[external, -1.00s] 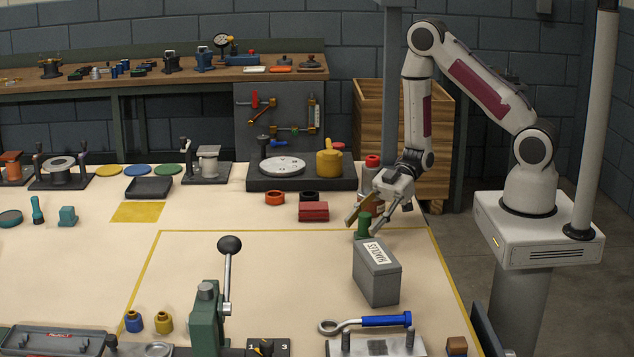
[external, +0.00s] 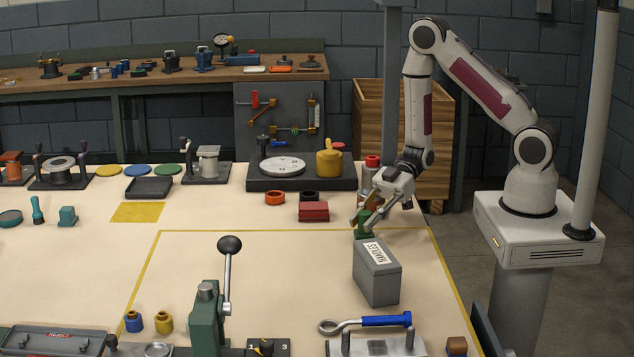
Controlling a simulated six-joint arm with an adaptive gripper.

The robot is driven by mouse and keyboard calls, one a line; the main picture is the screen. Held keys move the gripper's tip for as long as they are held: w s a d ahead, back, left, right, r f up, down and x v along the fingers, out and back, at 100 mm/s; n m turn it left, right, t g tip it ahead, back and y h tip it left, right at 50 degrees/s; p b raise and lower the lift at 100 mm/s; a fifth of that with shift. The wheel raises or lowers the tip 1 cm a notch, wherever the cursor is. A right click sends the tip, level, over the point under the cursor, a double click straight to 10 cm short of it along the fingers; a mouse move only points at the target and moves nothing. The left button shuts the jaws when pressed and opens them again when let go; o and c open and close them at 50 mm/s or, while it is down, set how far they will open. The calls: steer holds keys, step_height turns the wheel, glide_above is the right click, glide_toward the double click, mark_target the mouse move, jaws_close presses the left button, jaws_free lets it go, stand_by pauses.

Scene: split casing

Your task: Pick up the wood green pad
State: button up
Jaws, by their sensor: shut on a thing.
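The green pad (external: 362,227) is a small dark green piece at the right of the table, just behind the grey box (external: 377,272). Its upper part is partly hidden by my fingers. I cannot make out a wooden part clearly from here. My gripper (external: 369,220) points down and to the left over it. Its fingers are shut on the green pad, which appears at table level; I cannot tell if it is clear of the surface.
The lettered grey box stands close in front of my gripper. A red-capped part (external: 372,162) stands behind. The middle of the yellow-outlined area (external: 250,265) is clear.

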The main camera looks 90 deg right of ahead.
mark_target(365, 212)
steer(key=shift+r, duration=4.7)
